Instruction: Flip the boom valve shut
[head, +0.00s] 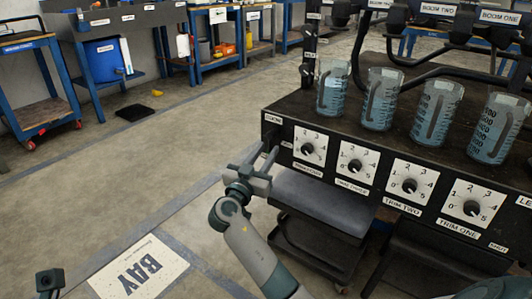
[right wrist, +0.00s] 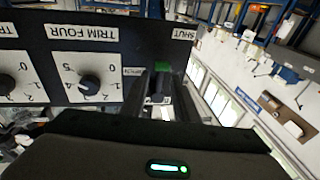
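The dark boom panel (head: 383,148) has a row of white trim dials and holds several jugs. My right gripper (head: 265,150) is at the panel's left end, its two fingers apart and pointing at the front face. In the right wrist view, the picture is upside down and the dark fingers (right wrist: 160,92) straddle a small pale and dark part by the panel edge. A green patch (right wrist: 163,68) and a SHUT label (right wrist: 183,33) show beside it. The valve lever is mostly hidden by the fingers, and contact is unclear. A small dark piece at the bottom left may belong to my left arm.
The TRIM FOUR dial (right wrist: 89,86) is beside my right fingers. Measuring jugs (head: 332,88) stand on the panel top. A black and grey cart (head: 320,205) is below. Workbenches (head: 110,45) line the back wall. The floor at left is clear around a BAY sign (head: 138,268).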

